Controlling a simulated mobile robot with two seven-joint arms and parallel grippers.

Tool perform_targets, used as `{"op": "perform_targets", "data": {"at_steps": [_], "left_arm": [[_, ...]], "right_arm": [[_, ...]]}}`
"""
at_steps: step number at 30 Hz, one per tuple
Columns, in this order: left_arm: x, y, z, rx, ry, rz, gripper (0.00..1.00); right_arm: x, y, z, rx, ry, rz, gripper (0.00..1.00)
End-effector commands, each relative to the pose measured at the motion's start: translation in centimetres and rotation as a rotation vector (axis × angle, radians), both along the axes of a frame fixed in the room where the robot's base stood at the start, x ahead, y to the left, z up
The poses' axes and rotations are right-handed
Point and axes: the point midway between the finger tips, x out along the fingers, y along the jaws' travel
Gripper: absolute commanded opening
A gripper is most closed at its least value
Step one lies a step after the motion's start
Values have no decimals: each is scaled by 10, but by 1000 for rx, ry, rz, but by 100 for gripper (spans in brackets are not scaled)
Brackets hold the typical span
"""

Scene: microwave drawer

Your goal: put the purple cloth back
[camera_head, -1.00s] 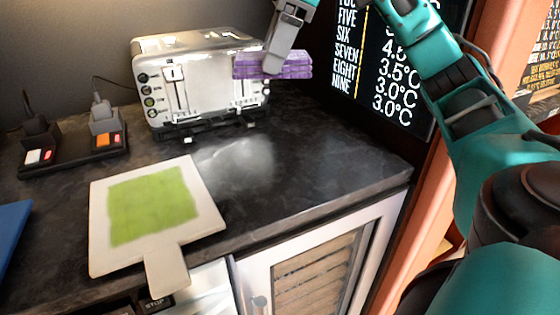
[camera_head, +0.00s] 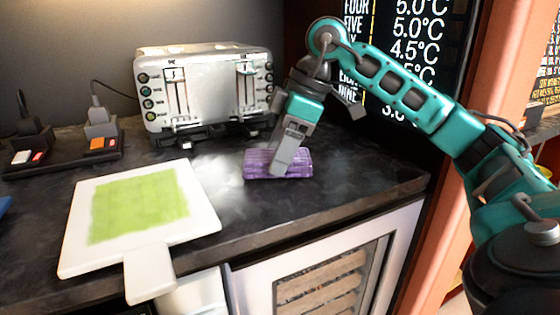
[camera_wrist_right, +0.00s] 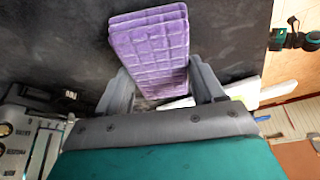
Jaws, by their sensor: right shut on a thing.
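The purple cloth (camera_head: 262,165) is a folded, quilted stack at the right part of the dark counter, in front of the toaster's right end. My right gripper (camera_head: 285,168) reaches down over it and is shut on it. In the right wrist view the cloth (camera_wrist_right: 150,45) sits between the two fingers (camera_wrist_right: 163,88). The cloth is at or very near the counter top; I cannot tell if it touches. My left gripper is not in view.
A silver toaster (camera_head: 205,85) stands behind the cloth. A white board with a green cloth (camera_head: 140,205) lies at the front left. A power strip (camera_head: 65,152) with plugs is at the far left. The counter's front edge (camera_head: 340,205) is close, with a glass-fronted cabinet (camera_head: 320,285) below.

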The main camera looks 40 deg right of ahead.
Motion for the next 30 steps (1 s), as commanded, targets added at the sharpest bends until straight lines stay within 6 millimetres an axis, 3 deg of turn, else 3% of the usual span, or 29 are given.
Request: {"op": "perform_targets", "data": {"at_steps": [1, 13, 14, 15, 21, 30], "left_arm": [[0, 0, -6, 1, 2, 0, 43], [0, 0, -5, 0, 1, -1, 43], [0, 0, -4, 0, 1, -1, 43], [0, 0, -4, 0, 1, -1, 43], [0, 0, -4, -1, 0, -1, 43], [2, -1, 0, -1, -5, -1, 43]], "right_arm": [[0, 0, -9, -2, 1, 0, 29], [0, 0, -12, 0, 0, 0, 29], [0, 0, -11, 0, 0, 1, 71], [0, 0, -11, 0, 0, 1, 75], [0, 0, -11, 0, 0, 1, 93], [0, 0, -6, 1, -1, 1, 93]]}}
